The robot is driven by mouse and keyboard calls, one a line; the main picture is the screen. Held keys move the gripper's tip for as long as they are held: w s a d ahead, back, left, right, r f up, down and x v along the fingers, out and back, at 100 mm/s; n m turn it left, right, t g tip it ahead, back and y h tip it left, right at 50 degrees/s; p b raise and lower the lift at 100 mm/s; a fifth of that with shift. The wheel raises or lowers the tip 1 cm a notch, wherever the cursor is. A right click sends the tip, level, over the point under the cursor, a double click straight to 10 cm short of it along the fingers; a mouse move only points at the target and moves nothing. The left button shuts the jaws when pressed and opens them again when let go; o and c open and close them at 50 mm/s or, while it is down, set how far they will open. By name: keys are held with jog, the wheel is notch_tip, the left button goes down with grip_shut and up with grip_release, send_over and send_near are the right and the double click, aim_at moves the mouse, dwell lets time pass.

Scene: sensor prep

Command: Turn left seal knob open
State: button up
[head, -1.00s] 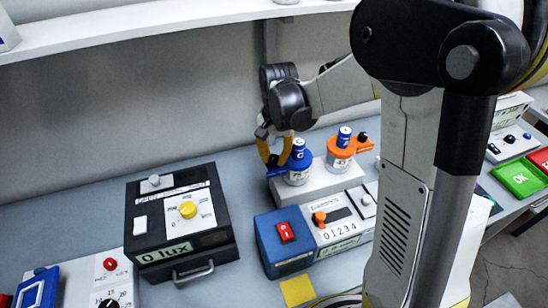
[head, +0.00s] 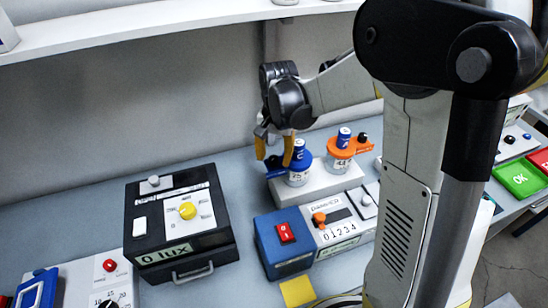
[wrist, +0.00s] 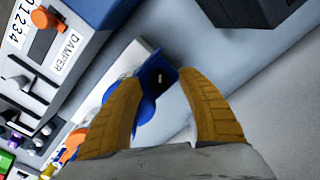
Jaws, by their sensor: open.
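The left seal is a blue fitting (head: 299,160) with a blue cap, standing on a white block (head: 322,181). Its blue arm (head: 276,170) reaches to the left. The left seal knob (wrist: 160,78) shows in the wrist view as a small dark knob with a white mark on the blue plate. My gripper (head: 273,157) is open, with yellow fingers pointing down over the end of the blue arm. In the wrist view my gripper (wrist: 158,82) has one finger on each side of the knob; contact cannot be told. In the head view the fingers hide the knob.
An orange fitting (head: 340,154) with a black knob stands just right of the blue one. In front are a blue box with a red switch (head: 286,232) and a damper panel (head: 343,231). A black lux box (head: 180,239) stands left. The wall is close behind.

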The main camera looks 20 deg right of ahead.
aim_at(276, 158)
notch_tip(276, 158, up, 12)
jog(key=shift+s+d+f, duration=0.15)
jog(key=shift+d+f, duration=0.05)
dwell(0.4)
